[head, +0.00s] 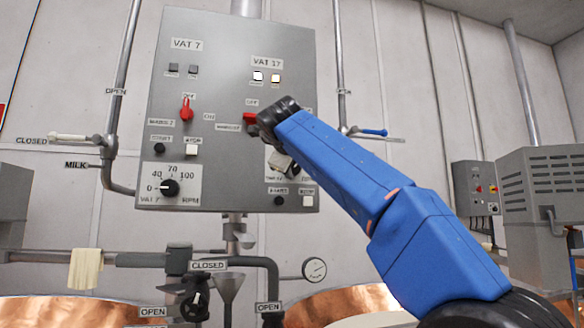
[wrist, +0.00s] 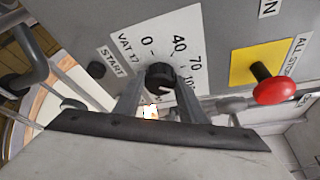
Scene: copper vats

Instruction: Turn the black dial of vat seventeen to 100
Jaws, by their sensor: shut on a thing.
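The black dial of vat seventeen (wrist: 160,77) sits on a white scale plate (wrist: 128,62) marked VAT 17, with 0, 40, 70 and a partly hidden 100. My gripper (wrist: 160,82) is shut on this dial, one finger on each side of it. A pale mark shows on the dial's lower side in the wrist view; I cannot tell for sure which number it points to. In the head view my gripper (head: 281,160) covers most of this dial and its plate on the right half of the grey panel (head: 225,75).
A red all-stop button (wrist: 272,88) on a yellow plate sticks out beside the dial. A black start button (wrist: 96,70) is on the other side. Vat 7's black dial (head: 169,187) and red switch (head: 186,110) are on the panel's left. Pipes and copper vats (head: 60,312) lie below.

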